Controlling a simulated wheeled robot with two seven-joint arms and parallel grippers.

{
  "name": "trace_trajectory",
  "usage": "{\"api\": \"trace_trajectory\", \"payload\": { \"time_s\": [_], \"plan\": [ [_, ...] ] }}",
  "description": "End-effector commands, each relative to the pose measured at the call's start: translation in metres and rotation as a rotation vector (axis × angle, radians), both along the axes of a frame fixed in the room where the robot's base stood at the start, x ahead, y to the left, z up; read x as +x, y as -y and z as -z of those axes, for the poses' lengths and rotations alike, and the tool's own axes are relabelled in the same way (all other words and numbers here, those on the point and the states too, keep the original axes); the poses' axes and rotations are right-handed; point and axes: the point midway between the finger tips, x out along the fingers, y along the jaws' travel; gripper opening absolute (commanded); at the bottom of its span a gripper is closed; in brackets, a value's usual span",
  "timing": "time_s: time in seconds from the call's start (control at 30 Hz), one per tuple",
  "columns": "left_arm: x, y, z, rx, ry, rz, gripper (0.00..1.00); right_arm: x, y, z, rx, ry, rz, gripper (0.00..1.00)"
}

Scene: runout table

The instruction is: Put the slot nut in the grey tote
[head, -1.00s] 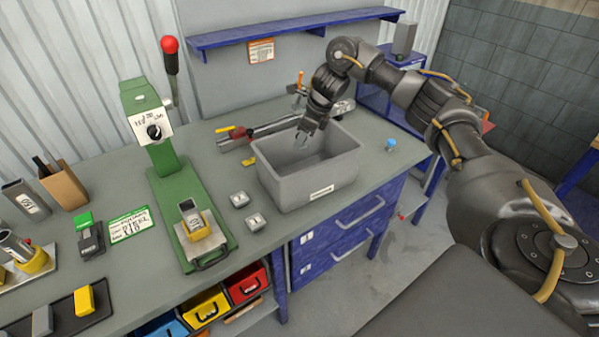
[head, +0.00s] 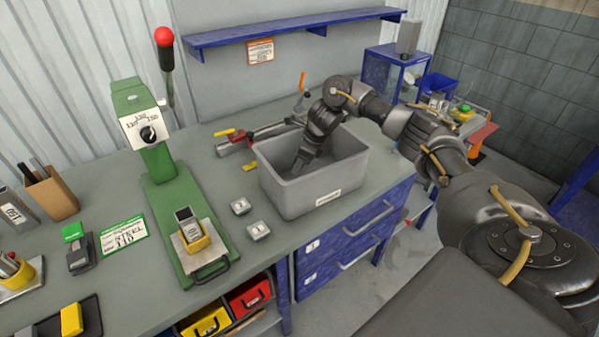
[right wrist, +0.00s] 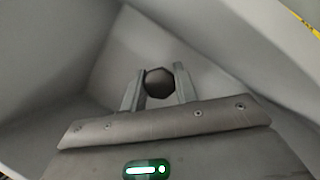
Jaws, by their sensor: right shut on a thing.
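The grey tote (head: 312,196) stands on the bench near its front edge. My right gripper (head: 299,167) reaches down inside it, with the fingers below the rim. In the right wrist view my right gripper (right wrist: 157,88) is shut on a dark, roughly six-sided piece, the slot nut (right wrist: 159,82), which sits between the two fingertips. The pale tote walls (right wrist: 225,45) surround it there. I cannot tell whether the nut touches the tote floor. In the head view the nut is hidden. My left gripper is not in view.
A green press (head: 165,190) with a red-knobbed lever stands left of the tote. Two small grey blocks (head: 240,206) (head: 258,231) lie between them. A red-handled clamp (head: 238,136) lies behind the tote. A blue shelf (head: 290,32) hangs on the wall above.

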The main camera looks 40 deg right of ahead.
Motion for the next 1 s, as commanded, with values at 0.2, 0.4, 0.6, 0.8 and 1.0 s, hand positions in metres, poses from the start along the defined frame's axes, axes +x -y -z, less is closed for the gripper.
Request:
{"api": "trace_trajectory", "payload": {
  "time_s": [0.2, 0.4, 0.6, 0.8, 1.0],
  "plan": [
    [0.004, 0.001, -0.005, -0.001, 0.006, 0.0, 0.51, 0.0, -0.001, 0.011, 0.0, -0.003, -0.001, 0.07],
    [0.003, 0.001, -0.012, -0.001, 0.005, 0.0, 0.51, 0.0, -0.002, 0.036, 0.0, -0.001, -0.003, 0.07],
    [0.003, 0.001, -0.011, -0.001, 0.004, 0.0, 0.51, 0.001, -0.002, 0.039, 0.0, 0.002, -0.003, 0.07],
    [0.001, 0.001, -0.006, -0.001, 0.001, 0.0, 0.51, 0.001, -0.002, 0.043, 0.0, 0.002, -0.003, 0.07],
    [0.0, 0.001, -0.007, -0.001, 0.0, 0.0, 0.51, 0.001, -0.002, 0.042, 0.0, 0.001, -0.003, 0.51]
  ]
}}
